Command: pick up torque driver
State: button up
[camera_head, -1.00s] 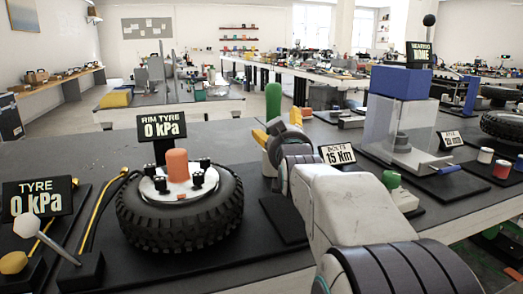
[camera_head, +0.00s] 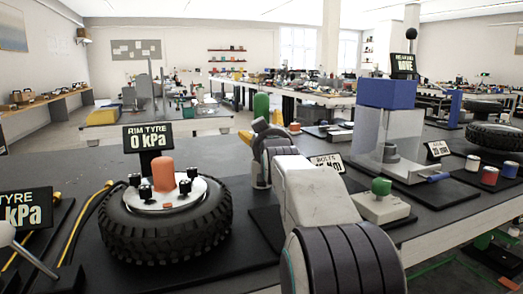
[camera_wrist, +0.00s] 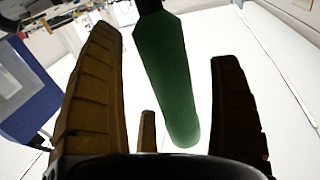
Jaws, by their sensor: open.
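The torque driver appears to be the tool with the green handle (camera_head: 261,106) in the head view, standing upright just beyond my gripper. In the wrist view its green handle (camera_wrist: 168,75) lies between my fingers, with a dark part at the top edge. My gripper (camera_head: 267,123) has yellow-orange fingers, partly hidden by my own arm in the head view. In the wrist view the fingers stand wide apart, with visible gaps on both sides of the handle. I see no contact.
A green-knobbed block (camera_head: 381,205) and a clear box with a blue top (camera_head: 397,93) are to the right. Coloured cylinders (camera_head: 489,176) stand farther right.

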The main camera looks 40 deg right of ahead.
jog(key=shift+w+d, duration=0.15)
jog(key=shift+w, duration=0.1)
jog(key=c, duration=1.2)
jog(key=shift+r, duration=0.15)
jog(key=shift+c, duration=0.8)
